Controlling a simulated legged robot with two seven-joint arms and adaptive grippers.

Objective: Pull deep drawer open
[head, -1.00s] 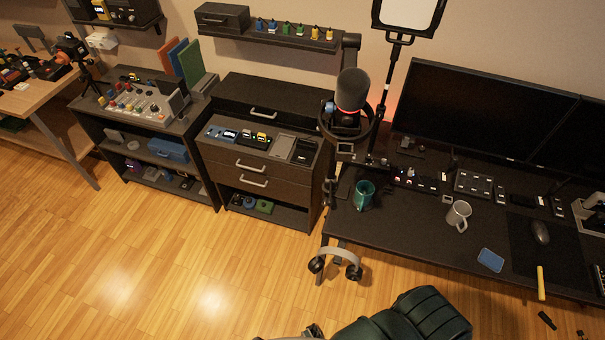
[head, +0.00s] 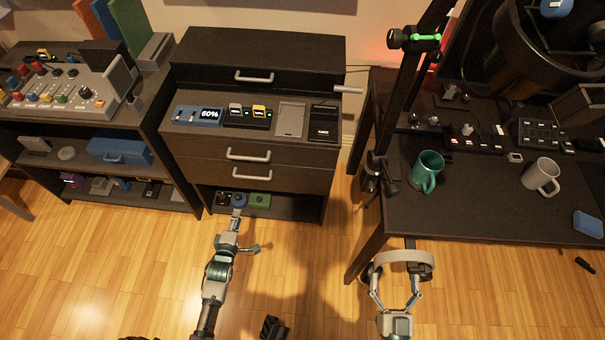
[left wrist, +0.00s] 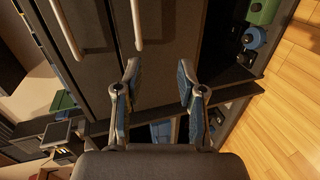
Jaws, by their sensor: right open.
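A dark drawer cabinet (head: 320,185) stands in the head view's upper middle. Its front has two grey bar handles, an upper one (head: 248,154) and a lower one (head: 246,174). Which drawer is the deep one I cannot tell for certain; both look closed. My left gripper (head: 246,232) is open and empty, in front of the cabinet and below the lower handle in the picture. In the left wrist view its spread fingers (left wrist: 158,95) face the dark drawer fronts, with the two handles ahead, apart from them. My right gripper (head: 397,288) is open near the desk's front edge.
A headset (head: 405,257) hangs by the desk edge, overlapping my right gripper in view; contact is unclear. Devices, including a blue display (head: 198,115), sit on the cabinet. An open shelf (head: 290,208) lies below the drawers. The desk (head: 465,215) holds a green mug (head: 426,172).

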